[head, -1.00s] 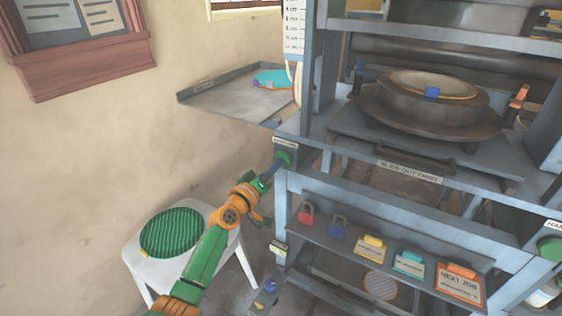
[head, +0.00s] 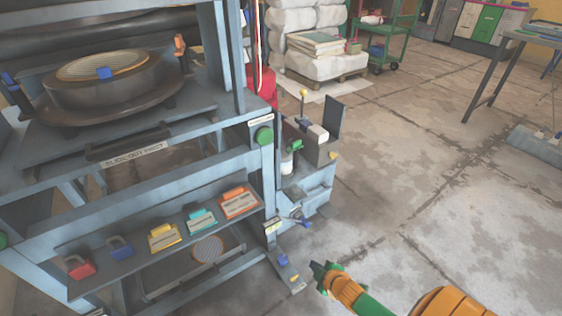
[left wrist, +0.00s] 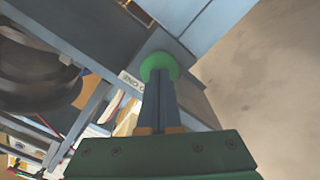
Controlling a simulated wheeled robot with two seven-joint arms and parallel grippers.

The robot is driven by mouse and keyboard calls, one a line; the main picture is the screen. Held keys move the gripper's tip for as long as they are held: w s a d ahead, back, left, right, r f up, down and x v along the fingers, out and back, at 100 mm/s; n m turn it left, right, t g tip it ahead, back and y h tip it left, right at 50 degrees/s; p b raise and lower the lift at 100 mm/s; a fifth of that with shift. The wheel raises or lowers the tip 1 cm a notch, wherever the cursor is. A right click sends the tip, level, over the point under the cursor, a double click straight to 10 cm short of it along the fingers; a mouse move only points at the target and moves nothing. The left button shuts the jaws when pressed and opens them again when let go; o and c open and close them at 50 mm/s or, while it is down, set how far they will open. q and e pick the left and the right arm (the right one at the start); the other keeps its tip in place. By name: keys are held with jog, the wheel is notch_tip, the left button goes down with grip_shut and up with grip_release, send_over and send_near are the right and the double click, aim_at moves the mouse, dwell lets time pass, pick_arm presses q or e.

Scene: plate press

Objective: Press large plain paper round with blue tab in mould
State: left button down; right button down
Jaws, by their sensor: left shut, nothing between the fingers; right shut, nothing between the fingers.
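The large plain paper round (head: 102,66) lies in the round dark mould (head: 110,92) on the press's slide, its blue tab (head: 104,73) at the front rim. A green button (head: 264,135) is on the press's right front post. My right gripper (head: 318,270) is shut and empty, low over the floor, right of the press and well below that button. In the left wrist view my left gripper (left wrist: 161,82) is shut and empty, its fingertips at the left post's green button (left wrist: 159,64). I cannot tell whether the button is pushed in.
A control stand (head: 308,165) is beside the press.

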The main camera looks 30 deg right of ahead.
jog(key=w+d+r+n+t, duration=0.2)
jog(key=w+r+n+t, duration=0.15)
jog(key=w+r, duration=0.65)
jog(key=n+t+y, duration=0.2)
jog(key=n+t, duration=0.4)
jog(key=n, duration=0.1)
send_near(266, 138)
jog(key=w, duration=0.4)
jog(key=shift+r, duration=0.15)
jog(key=shift+w, duration=1.55)
jog(key=shift+s, duration=0.25)
pick_arm(q)
jog(key=shift+w, duration=0.1)
pick_arm(e)
jog(key=shift+w, duration=0.15)
